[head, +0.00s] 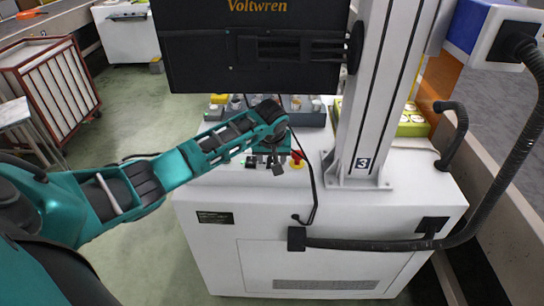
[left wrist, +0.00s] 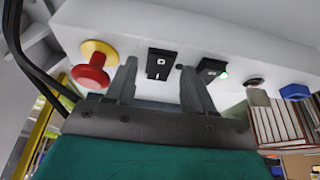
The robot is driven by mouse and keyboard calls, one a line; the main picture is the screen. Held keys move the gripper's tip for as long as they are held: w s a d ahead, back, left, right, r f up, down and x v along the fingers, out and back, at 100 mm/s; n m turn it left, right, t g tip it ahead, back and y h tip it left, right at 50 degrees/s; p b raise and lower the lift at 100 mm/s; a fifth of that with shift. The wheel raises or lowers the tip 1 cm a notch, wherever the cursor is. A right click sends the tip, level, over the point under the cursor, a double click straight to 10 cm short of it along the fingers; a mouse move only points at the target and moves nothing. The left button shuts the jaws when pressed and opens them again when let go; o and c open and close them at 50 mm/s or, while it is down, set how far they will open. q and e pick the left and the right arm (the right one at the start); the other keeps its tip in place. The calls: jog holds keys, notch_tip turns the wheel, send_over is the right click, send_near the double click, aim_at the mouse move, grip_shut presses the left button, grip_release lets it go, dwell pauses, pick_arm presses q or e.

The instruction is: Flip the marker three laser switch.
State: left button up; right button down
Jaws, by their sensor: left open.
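The white marker machine (head: 320,235) has a column with a plate reading 3 (head: 363,163). In the left wrist view a black rocker switch (left wrist: 161,64) marked O and I sits on its panel. A second black switch (left wrist: 212,68), beside a lit green light, sits to its right. No readable label shows which is the laser switch. My left gripper (head: 267,163) is over the panel edge, and in the left wrist view (left wrist: 159,72) its fingers are open and empty, one either side of the rocker switch. Contact cannot be told. My right gripper is out of view.
A red emergency stop button (left wrist: 92,68) on a yellow base is left of the fingers. A dark cable (head: 308,190) hangs beside the gripper.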

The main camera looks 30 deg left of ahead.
pick_arm(q)
jog(key=shift+c, duration=0.4)
grip_shut()
jog(key=shift+w+a+r+g+h, duration=0.1)
jog(key=shift+w+a+g+h, duration=0.1)
jog(key=shift+g+h, duration=0.3)
jog(key=shift+w+a+r+g+h, duration=0.15)
jog(key=shift+g+h, duration=0.15)
jog(key=shift+g, duration=0.4)
jog(key=shift+d+f, duration=0.1)
jog(key=shift+d, duration=0.05)
jog(key=shift+o, duration=0.4)
grip_release()
notch_tip(320, 180, up, 13)
jog(key=s, duration=0.1)
jog(key=shift+s+d, duration=0.25)
jog(key=shift+d, duration=0.2)
jog(key=shift+f, duration=0.15)
